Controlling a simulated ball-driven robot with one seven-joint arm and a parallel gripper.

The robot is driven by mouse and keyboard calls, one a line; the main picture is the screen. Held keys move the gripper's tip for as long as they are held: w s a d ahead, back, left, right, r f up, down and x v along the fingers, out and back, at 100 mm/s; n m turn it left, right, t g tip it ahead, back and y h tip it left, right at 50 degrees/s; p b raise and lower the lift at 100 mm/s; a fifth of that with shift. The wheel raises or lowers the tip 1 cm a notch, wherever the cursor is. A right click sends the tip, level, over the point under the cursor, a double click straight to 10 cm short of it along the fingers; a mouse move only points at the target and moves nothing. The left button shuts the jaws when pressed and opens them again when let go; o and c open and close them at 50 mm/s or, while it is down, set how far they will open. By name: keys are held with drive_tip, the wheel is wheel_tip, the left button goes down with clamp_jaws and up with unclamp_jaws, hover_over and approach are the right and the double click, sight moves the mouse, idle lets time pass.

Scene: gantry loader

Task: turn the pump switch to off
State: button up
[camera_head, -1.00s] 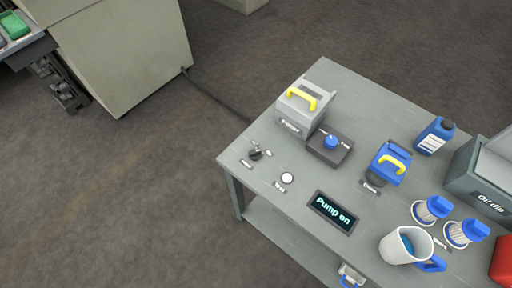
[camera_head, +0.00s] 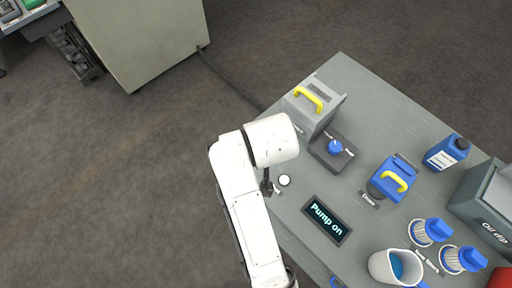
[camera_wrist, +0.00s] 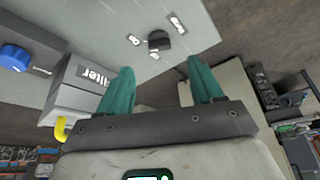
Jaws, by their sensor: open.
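The black rotary switch (camera_wrist: 159,40) sits on the grey bench top with small labels around it, too small to read surely. The dark display (camera_head: 327,219) on the bench reads "Pump on".
Close by stand a grey filter box (camera_head: 312,105) with a yellow handle, a dark block with a blue knob (camera_head: 335,147), and a white round button (camera_head: 284,180). A blue-lidded unit (camera_head: 392,178), blue bottle (camera_head: 446,153) and white jug (camera_head: 390,267) are further right.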

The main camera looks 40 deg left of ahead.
drive_tip(key=x, duration=0.8)
drive_tip(key=shift+d+b, duration=0.1)
drive_tip(key=shift+b, duration=0.2)
drive_tip(key=shift+c, duration=0.4)
drive_tip(key=c, duration=1)
